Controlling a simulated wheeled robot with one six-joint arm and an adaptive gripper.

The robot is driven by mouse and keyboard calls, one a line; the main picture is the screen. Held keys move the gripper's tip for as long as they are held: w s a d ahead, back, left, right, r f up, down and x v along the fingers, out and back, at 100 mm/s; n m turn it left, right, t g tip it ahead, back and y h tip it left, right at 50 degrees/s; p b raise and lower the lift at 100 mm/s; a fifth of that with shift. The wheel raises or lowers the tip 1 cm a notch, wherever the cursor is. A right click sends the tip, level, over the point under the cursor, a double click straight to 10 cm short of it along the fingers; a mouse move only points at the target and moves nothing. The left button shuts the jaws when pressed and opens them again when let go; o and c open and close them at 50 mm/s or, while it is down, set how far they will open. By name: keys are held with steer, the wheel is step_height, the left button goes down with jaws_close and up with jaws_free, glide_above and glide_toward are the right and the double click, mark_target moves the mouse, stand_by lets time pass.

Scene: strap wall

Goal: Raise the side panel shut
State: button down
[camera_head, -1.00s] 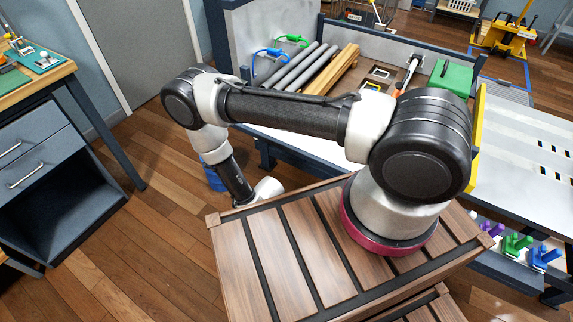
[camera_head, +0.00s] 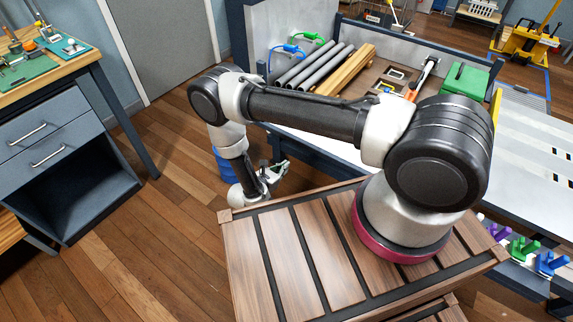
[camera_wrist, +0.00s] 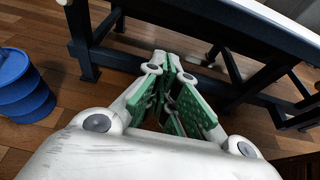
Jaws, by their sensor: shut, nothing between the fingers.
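A pale panel (camera_head: 318,150) lies low and roughly flat along the near side of the dark-framed bench; my arm hides part of it. A long white panel edge also shows in the wrist view (camera_wrist: 262,32), above and to the right of my fingers. I cannot tell its hinge or any latch. My gripper (camera_head: 280,168) is low beside the panel's left end, over the floor, with its green-padded fingers together in the wrist view (camera_wrist: 172,58). It is empty and appears apart from the panel.
Grey pipes (camera_head: 313,66), wooden bars (camera_head: 345,70) and a green box (camera_head: 465,79) lie on the bench. A blue drum (camera_wrist: 22,84) stands left of my gripper. Dark bench legs (camera_wrist: 84,48) are close ahead. Open floor (camera_head: 165,230) lies to the left.

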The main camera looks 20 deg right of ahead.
steer(key=w+d+r, duration=0.1)
steer(key=w+d, duration=0.3)
steer(key=d, duration=0.2)
steer(key=shift+w+d+r, duration=0.15)
steer(key=shift+w, duration=0.25)
